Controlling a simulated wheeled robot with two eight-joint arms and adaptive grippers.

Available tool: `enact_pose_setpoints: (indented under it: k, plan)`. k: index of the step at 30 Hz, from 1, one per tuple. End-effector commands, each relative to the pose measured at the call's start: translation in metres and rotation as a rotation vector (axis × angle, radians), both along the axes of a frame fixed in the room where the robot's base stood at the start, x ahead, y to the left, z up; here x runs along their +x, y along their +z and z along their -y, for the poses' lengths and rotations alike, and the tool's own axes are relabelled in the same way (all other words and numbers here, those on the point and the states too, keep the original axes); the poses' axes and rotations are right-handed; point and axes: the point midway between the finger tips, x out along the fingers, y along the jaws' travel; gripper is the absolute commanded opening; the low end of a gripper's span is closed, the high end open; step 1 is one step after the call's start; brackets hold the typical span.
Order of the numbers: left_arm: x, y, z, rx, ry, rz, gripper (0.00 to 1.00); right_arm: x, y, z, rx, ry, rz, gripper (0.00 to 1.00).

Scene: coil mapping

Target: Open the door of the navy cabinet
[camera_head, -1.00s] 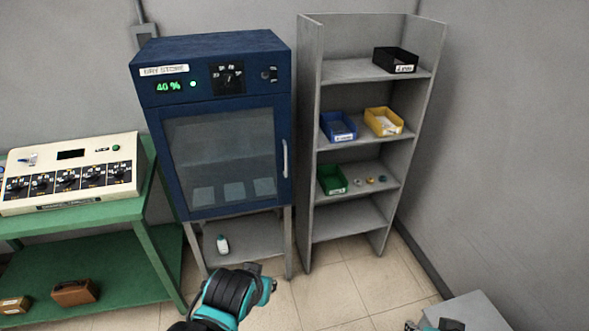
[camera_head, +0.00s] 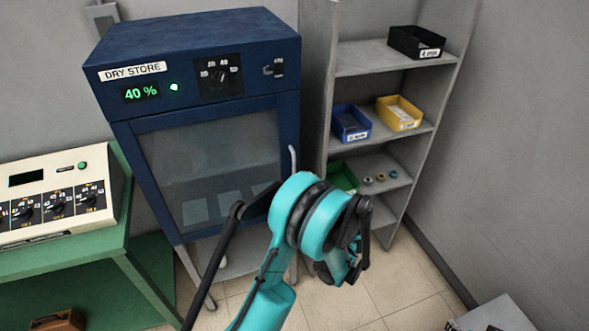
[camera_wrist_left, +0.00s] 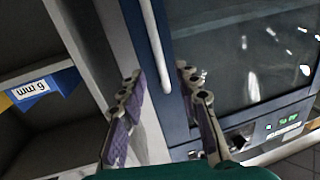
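The navy cabinet (camera_head: 190,45) stands in the middle left with its glass door (camera_head: 200,160) shut. A pale vertical handle (camera_head: 292,158) is on the door's right edge, its lower part hidden by my teal left arm. In the left wrist view, which is turned over, the handle (camera_wrist_left: 155,45) runs up the picture on the blue door frame. My left gripper (camera_wrist_left: 163,92) is open and empty, with its two fingers spread either side of the handle's line. I cannot tell whether the handle is between them in depth. My right gripper is not in view.
A grey shelf unit (camera_head: 362,60) with bins stands close to the cabinet's right. A green bench (camera_head: 125,225) with a control box (camera_head: 60,195) is at left. A grey box (camera_head: 500,315) is at bottom right. Floor tiles (camera_head: 395,285) show free in front of the shelves.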

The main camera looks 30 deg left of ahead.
Motion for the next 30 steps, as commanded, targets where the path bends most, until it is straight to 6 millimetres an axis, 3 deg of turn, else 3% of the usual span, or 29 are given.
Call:
enact_pose_setpoints:
  k: [5,18,29,30]
  plan:
    - [0.005,-0.003,-0.006,0.021,0.006,0.042,0.32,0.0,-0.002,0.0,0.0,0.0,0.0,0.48]
    - [0.036,-0.003,-0.062,0.02,0.005,0.04,0.32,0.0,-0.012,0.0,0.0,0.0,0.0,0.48]
    - [0.04,-0.002,-0.067,0.02,0.004,0.04,0.32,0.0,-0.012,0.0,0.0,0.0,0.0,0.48]
    - [0.04,-0.002,-0.067,0.02,0.004,0.04,0.22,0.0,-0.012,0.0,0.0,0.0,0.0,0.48]
